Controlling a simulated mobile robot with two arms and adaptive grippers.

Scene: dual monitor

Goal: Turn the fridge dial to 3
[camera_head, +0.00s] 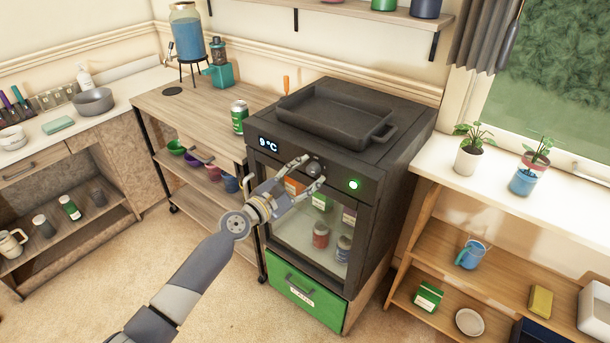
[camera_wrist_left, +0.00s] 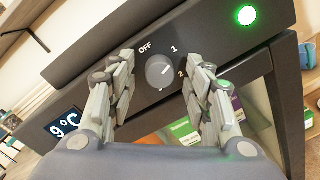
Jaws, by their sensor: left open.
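The fridge (camera_head: 362,185) is a black cabinet with a glass door. Its round grey dial (camera_head: 315,167) sits on the upper front panel, also seen in the left wrist view (camera_wrist_left: 159,71). Around the dial I read OFF, 1 and 2; a lower mark is partly hidden. The pointer direction is too small to tell. The display (camera_head: 268,145) reads 9 °C, and a round green light (camera_head: 355,184) glows to the right. My left gripper (camera_head: 313,171) is open, its fingers on either side of the dial; contact is unclear. My right gripper is not in view.
A black tray (camera_head: 335,117) lies on the fridge top. A green can (camera_head: 239,117) stands on the wooden cart (camera_head: 190,112) to the left. A green drawer (camera_head: 308,300) is under the door. A windowsill shelf (camera_head: 515,200) with plants stands at right.

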